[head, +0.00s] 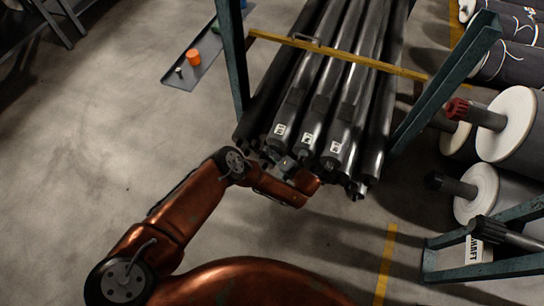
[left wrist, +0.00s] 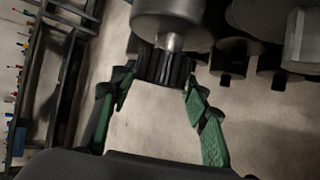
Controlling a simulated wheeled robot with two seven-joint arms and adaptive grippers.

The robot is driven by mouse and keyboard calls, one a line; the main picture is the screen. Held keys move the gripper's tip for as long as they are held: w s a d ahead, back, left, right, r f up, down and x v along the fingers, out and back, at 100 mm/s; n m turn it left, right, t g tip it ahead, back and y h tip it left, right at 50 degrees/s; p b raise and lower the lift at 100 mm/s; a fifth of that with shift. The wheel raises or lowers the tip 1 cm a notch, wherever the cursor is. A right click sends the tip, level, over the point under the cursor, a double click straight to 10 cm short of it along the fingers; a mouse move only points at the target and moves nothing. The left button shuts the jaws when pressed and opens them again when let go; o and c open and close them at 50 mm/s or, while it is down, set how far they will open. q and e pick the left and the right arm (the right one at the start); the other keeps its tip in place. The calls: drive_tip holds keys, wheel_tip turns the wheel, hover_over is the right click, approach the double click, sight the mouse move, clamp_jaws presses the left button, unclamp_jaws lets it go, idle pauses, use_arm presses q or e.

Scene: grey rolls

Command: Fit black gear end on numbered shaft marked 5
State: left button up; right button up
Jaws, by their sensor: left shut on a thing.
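A black toothed gear end (left wrist: 165,67) sits between the green-padded fingers of my left gripper (left wrist: 155,88), which is shut on it. A bare metal pin (left wrist: 172,42) projects from a thick grey shaft (left wrist: 172,15) and meets the gear; I cannot tell how deep it goes in. In the head view my left gripper (head: 287,166) is at the near ends of the dark shafts, partly hidden by its own wrist. White number tags (head: 279,129) (head: 307,138) (head: 335,147) mark three shafts; the digits are too small to read surely. My right gripper is not in view.
A dark tray (head: 196,68) with an orange cylinder (head: 193,57) lies at upper left.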

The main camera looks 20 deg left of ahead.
use_arm(q)
drive_tip(key=shift+w+b, duration=0.35)
drive_tip(key=shift+w, duration=0.3)
drive_tip(key=shift+w, duration=0.35)
drive_tip(key=shift+w+b, duration=0.25)
drive_tip(key=shift+b, duration=0.05)
drive_tip(key=o, duration=1.5)
drive_tip(key=shift+o, duration=0.2)
drive_tip(key=shift+s, duration=0.1)
drive_tip(key=shift+s+d+r, duration=0.1)
drive_tip(key=shift+s+d, duration=0.05)
drive_tip(key=shift+d, duration=0.1)
drive_tip(key=v, duration=1.1)
drive_tip(key=shift+d+r, duration=0.15)
drive_tip(key=shift+r, duration=0.05)
